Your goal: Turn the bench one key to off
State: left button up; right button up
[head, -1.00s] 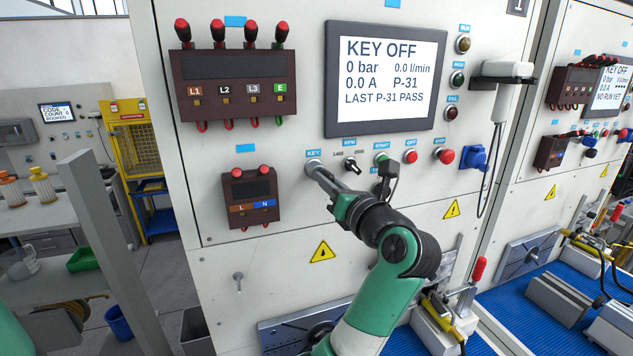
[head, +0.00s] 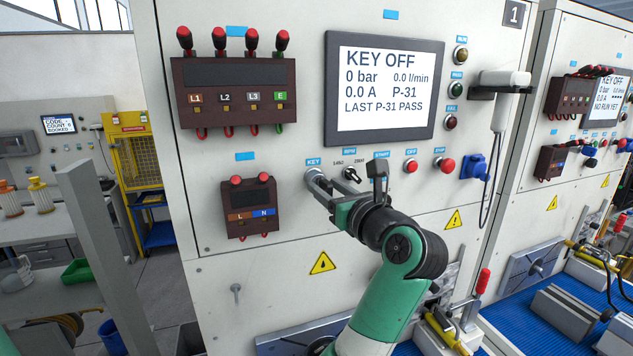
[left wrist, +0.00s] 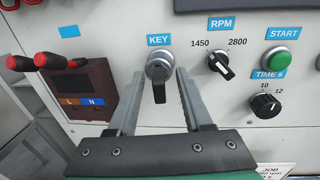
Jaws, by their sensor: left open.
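The bench one key switch (left wrist: 159,68) sits under the blue KEY label in the left wrist view, a round metal lock with a dark key handle pointing straight down. In the head view it (head: 312,174) is partly covered by my gripper. My left gripper (left wrist: 160,75) is open, with one finger on each side of the key and gaps visible at both sides. It also shows at the panel in the head view (head: 317,185). The bench one screen (head: 384,88) reads KEY OFF, 0 bar and 0.0 A. My right gripper is not in view.
The RPM selector (left wrist: 219,65) is close to the right of my fingers, with the green START button (left wrist: 281,61) beyond. The brown L/N terminal block (head: 249,208) is on the left. OFF (head: 411,166) and STOP (head: 447,165) buttons are farther right.

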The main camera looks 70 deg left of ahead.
pick_arm(q)
jog(key=w+d+b, duration=0.1)
jog(key=d, duration=1)
jog(key=shift+w+d, duration=0.2)
jog(key=shift+d, duration=0.05)
